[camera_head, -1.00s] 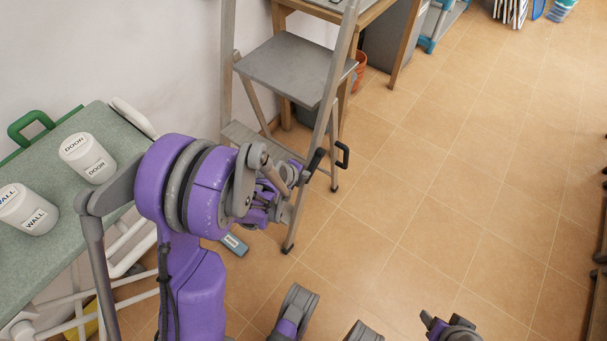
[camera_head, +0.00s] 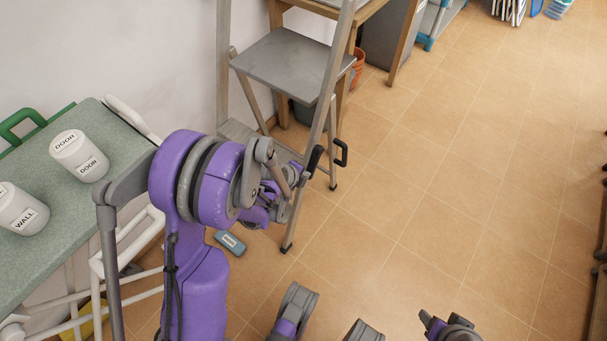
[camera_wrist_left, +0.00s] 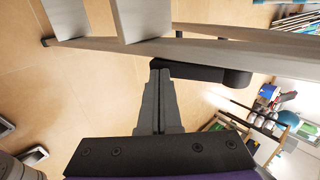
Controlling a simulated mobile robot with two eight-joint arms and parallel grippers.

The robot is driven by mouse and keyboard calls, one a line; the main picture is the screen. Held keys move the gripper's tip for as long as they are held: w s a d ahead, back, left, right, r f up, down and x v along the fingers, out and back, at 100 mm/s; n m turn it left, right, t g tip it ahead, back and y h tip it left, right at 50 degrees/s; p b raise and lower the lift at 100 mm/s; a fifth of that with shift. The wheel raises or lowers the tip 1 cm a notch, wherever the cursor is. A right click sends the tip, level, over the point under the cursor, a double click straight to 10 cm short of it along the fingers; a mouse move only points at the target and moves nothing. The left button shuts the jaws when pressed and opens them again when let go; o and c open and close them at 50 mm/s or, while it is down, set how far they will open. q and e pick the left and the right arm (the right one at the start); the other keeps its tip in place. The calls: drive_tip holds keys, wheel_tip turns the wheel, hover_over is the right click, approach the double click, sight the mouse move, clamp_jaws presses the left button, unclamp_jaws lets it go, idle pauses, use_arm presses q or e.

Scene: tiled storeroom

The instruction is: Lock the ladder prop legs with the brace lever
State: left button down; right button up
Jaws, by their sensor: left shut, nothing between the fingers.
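The wooden ladder with a grey platform (camera_head: 290,70) stands open against the wall, left of centre in the head view. A black handle (camera_head: 343,152) sticks out at its front rail. In the left wrist view a black bar, seemingly the brace lever (camera_wrist_left: 225,76), lies along the grey rail (camera_wrist_left: 240,50). My left gripper (camera_wrist_left: 160,72) is shut and empty, its fingertips close to the bar's left part; I cannot tell whether they touch it. In the head view my purple left arm hides much of this gripper.
A green-topped table (camera_head: 40,190) at left holds white containers marked DOOR (camera_head: 80,157) and WALL (camera_head: 20,208). A small grey-blue object (camera_head: 230,242) lies on the floor by the ladder foot. A desk stands behind the ladder.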

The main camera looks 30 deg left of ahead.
use_arm(q)
drive_tip(key=shift+x, duration=0.8)
use_arm(e)
drive_tip(key=shift+f, duration=0.3)
use_arm(q)
drive_tip(key=shift+s+d+r, duration=0.1)
use_arm(e)
drive_tip(key=shift+s+a+r, duration=0.1)
